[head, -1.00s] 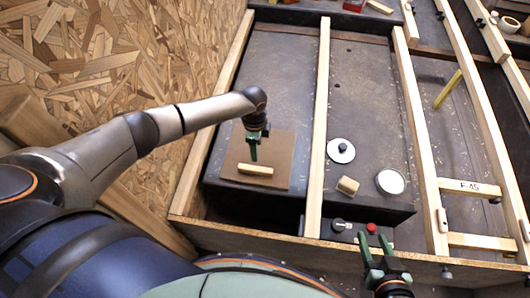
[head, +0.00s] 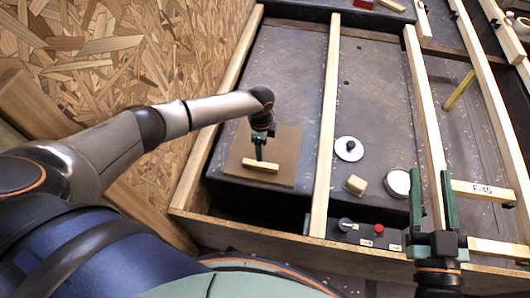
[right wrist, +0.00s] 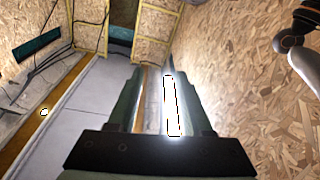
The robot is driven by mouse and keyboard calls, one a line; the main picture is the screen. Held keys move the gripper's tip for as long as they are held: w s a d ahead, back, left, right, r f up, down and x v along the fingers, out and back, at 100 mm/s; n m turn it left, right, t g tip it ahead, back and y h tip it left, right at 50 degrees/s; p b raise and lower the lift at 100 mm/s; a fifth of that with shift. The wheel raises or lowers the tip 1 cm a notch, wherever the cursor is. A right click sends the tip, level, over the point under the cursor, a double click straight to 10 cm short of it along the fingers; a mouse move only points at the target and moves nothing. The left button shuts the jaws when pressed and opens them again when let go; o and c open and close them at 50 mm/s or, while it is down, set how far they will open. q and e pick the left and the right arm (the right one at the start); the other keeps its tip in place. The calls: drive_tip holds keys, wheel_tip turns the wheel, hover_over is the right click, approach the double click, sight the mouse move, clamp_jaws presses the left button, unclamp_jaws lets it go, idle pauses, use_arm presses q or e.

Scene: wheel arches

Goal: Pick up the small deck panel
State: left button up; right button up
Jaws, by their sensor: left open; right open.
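The small deck panel (head: 286,151) is a flat brown square with a pale wooden bar handle (head: 262,166) on top. It lies on the dark deck at the left bay in the head view. My left gripper (head: 259,153) points down at the handle; its fingers look close to or at the bar, and I cannot tell if they touch it. It is open. My right gripper (head: 431,180) is open and empty at the lower right, fingers pointing up in the picture. Its fingers also show in the right wrist view (right wrist: 160,95).
Pale wooden rails (head: 326,125) divide the deck. Right of the panel are a white disc with a black knob (head: 348,149), a wooden block (head: 355,184), a round white-topped item (head: 398,182) and a switch box (head: 365,229). A chipboard wall (head: 130,60) stands left.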

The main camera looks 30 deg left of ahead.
sight(260, 164)
use_arm(q)
drive_tip(key=shift+f+b, duration=0.65)
drive_tip(key=shift+f, duration=0.15)
wheel_tip(260, 164, down, 2)
drive_tip(key=b, duration=0.2)
drive_tip(key=shift+f+b, duration=0.25)
drive_tip(key=shift+b, duration=0.05)
use_arm(e)
drive_tip(key=s+a+r+n+t+y, duration=0.1)
drive_tip(key=s+r+n+t+y, duration=0.1)
drive_tip(key=s+r+n+y, duration=0.4)
drive_tip(key=s+a+r+n+t+y, duration=0.1)
drive_tip(key=r+t+y, duration=0.15)
drive_tip(key=r, duration=0.55)
use_arm(q)
drive_tip(key=f+b, duration=0.5)
drive_tip(key=shift+s+a+f, duration=0.15)
drive_tip(key=shift+a, duration=0.05)
use_arm(e)
drive_tip(key=shift+m+g+y, duration=0.4)
drive_tip(key=shift+g+y, duration=0.05)
drive_tip(key=shift+g, duration=0.1)
wheel_tip(260, 164, down, 6)
drive_tip(key=shift+r, duration=0.15)
use_arm(q)
clamp_jaws()
drive_tip(key=shift+r, duration=0.2)
